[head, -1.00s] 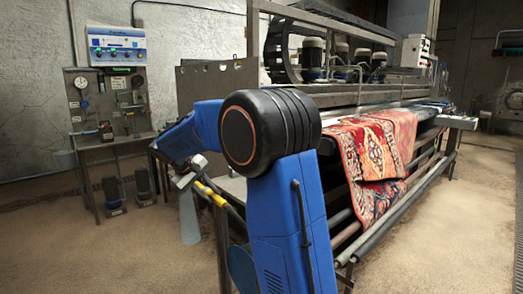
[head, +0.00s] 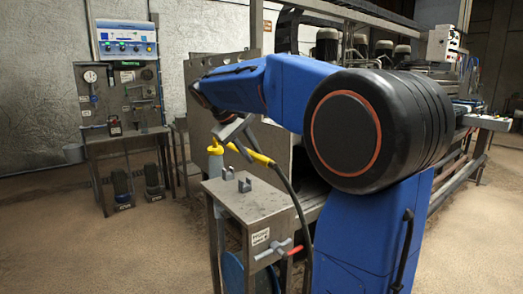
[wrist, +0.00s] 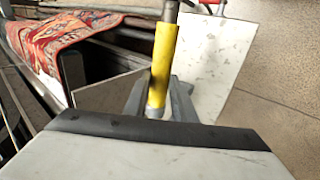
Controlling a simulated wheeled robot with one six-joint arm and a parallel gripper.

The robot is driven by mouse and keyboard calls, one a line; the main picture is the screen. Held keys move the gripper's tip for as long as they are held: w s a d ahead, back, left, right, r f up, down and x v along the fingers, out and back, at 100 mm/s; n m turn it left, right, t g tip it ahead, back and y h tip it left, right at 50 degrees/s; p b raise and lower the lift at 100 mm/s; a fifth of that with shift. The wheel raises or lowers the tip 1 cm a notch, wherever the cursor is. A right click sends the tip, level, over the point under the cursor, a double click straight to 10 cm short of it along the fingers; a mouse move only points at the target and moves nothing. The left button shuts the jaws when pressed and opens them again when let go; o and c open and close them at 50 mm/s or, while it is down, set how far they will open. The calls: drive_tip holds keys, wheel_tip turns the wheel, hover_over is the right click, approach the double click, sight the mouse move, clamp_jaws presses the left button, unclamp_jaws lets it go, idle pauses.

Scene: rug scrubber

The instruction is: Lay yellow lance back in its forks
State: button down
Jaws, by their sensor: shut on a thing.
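The yellow lance (head: 262,159) is held up in the air above a small metal stand (head: 262,205) in the head view. My gripper (head: 238,140) is shut on it. In the wrist view the lance's yellow sleeve (wrist: 164,55) stands between the two grey jaws (wrist: 158,100), with a darker rod beyond it. A dark hose hangs down from the lance's right end. Two small upright forks, one at the back (head: 228,172) and one in front (head: 245,184), stand on the stand's top, below the lance and apart from it. The jaw contact is partly hidden in the head view.
A valve with a red handle (head: 294,250) is on the stand's front. A control panel (head: 127,40) stands at the back left. A red rug (wrist: 60,38) lies over the machine. The floor left is clear.

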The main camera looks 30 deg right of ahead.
drive_tip(key=shift+d+f, duration=0.2)
drive_tip(key=shift+f, duration=5.55)
drive_tip(key=c, duration=1.4)
unclamp_jaws()
drive_tip(key=shift+a, duration=0.1)
drive_tip(key=v, duration=1.7)
drive_tip(key=shift+w, duration=0.1)
